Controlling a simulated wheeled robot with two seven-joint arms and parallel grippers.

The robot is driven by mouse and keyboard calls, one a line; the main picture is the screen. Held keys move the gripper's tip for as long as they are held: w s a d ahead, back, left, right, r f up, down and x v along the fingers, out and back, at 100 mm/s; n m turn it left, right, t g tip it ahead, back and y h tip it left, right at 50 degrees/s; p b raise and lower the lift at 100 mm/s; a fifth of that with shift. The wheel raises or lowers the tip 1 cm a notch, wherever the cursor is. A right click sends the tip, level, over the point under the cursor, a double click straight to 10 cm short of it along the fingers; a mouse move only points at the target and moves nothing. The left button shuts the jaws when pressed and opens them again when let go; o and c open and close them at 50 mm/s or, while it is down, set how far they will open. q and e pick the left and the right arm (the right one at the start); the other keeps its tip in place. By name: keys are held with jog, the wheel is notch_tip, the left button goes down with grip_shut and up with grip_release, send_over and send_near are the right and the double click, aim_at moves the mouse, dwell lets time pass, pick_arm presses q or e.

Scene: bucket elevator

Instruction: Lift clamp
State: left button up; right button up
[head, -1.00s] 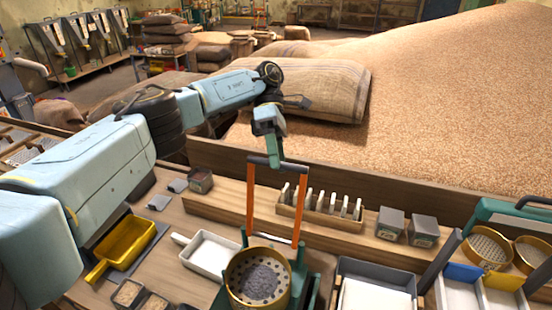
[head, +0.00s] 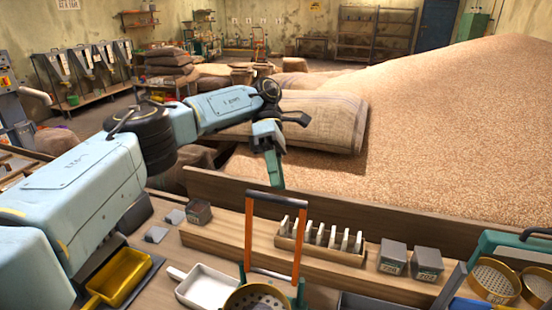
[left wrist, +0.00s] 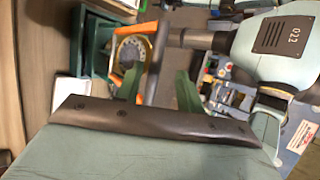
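The clamp stands upright in the head view, with two orange legs (head: 248,235) and a dark handle (head: 276,195) across the top. Its lower ends sit at a round brass-rimmed sieve (head: 255,298), cut off by the bottom edge. My left gripper (head: 275,184) hangs fingers down just above the handle. In the left wrist view the two green fingers (left wrist: 158,90) are spread apart, with nothing gripped between them. My right gripper is in neither view.
A wooden rack with several white pieces (head: 320,238) stands close behind the clamp. Two dark boxes (head: 410,260) are to its right, a white scoop (head: 207,287) and yellow scoop (head: 120,277) to its left. A wooden wall and grain heap (head: 460,140) lie behind.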

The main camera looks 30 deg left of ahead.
pick_arm(q)
notch_tip(320, 180, up, 6)
jog(key=shift+s, duration=0.35)
dwell(0.5)
